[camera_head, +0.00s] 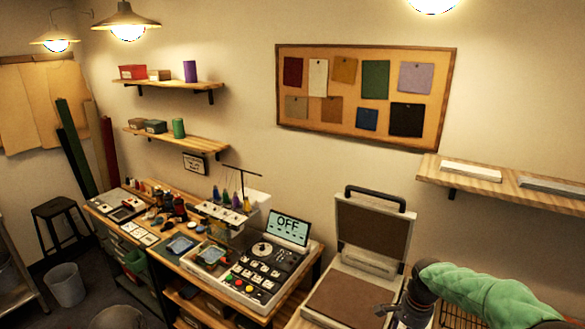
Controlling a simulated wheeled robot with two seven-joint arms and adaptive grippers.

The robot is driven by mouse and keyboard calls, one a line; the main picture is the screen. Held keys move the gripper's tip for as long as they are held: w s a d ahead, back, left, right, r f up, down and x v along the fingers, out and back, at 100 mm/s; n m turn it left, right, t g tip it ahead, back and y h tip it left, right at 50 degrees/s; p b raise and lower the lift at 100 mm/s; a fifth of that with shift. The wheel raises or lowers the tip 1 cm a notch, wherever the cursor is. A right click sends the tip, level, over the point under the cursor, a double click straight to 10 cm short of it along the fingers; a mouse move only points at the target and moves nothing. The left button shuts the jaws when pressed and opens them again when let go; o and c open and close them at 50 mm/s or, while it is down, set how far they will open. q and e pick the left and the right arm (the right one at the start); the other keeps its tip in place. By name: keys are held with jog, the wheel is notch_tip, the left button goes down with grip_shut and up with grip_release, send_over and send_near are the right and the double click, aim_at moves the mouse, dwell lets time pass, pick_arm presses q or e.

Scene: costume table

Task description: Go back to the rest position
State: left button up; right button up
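My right arm comes in from the lower right in a green padded sleeve. Its dark gripper (388,314) is at the bottom edge, in front of the open heat press (343,300), partly cut off by the frame. I cannot tell whether its fingers are open or shut, and no held object can be made out. My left gripper is not in view.
The wooden table carries a control panel (262,270) with a screen (288,228) reading "OFF", and a machine with thread spools (232,208). Wall shelves (178,138) hang behind; another shelf (505,187) is at right. A stool (55,212) and bin (66,285) stand left.

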jog(key=s+a+f+n+y, duration=0.1)
jog(key=s+a+f+n, duration=0.2)
jog(key=f, duration=0.4)
jog(key=s+a+f+y, duration=0.1)
jog(key=s+a+f, duration=0.35)
jog(key=f, duration=0.25)
jog(key=s+a+f+n+y, duration=0.1)
jog(key=s+a+f+n, duration=0.15)
jog(key=a+f, duration=0.35)
jog(key=s+a+f+n, duration=0.2)
jog(key=s+a+f, duration=0.15)
jog(key=s, duration=0.55)
jog(key=s+a+f+n, duration=0.1)
jog(key=s+a+f, duration=0.3)
jog(key=s, duration=0.5)
jog(key=w+f+n+b, duration=0.1)
jog(key=w+f+b, duration=0.2)
jog(key=f+b, duration=0.6)
jog(key=shift+f+b, duration=0.25)
jog(key=shift+b, duration=0.3)
jog(key=shift+c, duration=1.3)
jog(key=shift+d, duration=0.15)
